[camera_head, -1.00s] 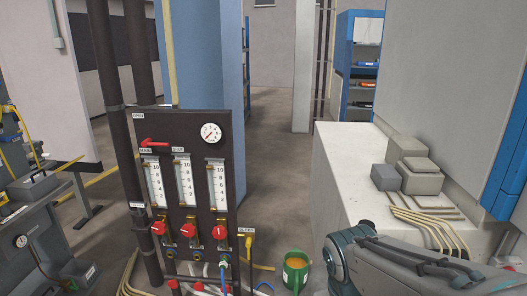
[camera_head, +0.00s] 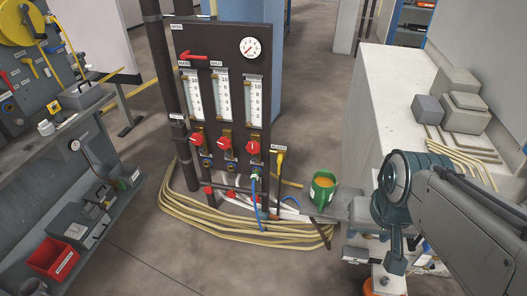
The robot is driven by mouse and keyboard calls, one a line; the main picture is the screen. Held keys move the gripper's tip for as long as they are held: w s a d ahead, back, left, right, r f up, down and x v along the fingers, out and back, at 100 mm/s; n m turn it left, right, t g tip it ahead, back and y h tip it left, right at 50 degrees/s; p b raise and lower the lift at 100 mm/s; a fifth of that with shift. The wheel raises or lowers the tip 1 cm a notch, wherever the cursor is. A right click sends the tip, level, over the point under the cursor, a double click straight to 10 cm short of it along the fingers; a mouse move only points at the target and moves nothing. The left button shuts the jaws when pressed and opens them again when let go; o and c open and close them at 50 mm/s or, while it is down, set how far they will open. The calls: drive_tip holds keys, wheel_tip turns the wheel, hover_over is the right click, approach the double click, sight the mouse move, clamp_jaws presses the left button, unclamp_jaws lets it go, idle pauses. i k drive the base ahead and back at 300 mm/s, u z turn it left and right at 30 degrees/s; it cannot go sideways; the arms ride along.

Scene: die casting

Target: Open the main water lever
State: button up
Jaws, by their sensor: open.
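The red main water lever (camera_head: 193,55) is on the upper left of a dark upright panel (camera_head: 222,48). It lies roughly horizontal, just above the small MAIN label (camera_head: 184,64). An OPEN label (camera_head: 176,26) is above it at the panel's top left corner. My arm comes in from the right edge, with its elbow well to the right of the panel and apart from it. My gripper cannot be made out in this view.
The panel carries a round gauge (camera_head: 250,47), several flow tubes and red knobs (camera_head: 224,143). Yellow hoses (camera_head: 215,228) coil on the floor around its base. A workbench (camera_head: 85,130) is at left.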

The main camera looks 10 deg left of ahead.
sight(186, 54)
drive_tip(key=z, duration=0.05)
drive_tip(key=k, duration=0.5)
drive_tip(key=u, duration=0.7)
drive_tip(key=i, duration=1.5)
drive_tip(key=z, duration=0.65)
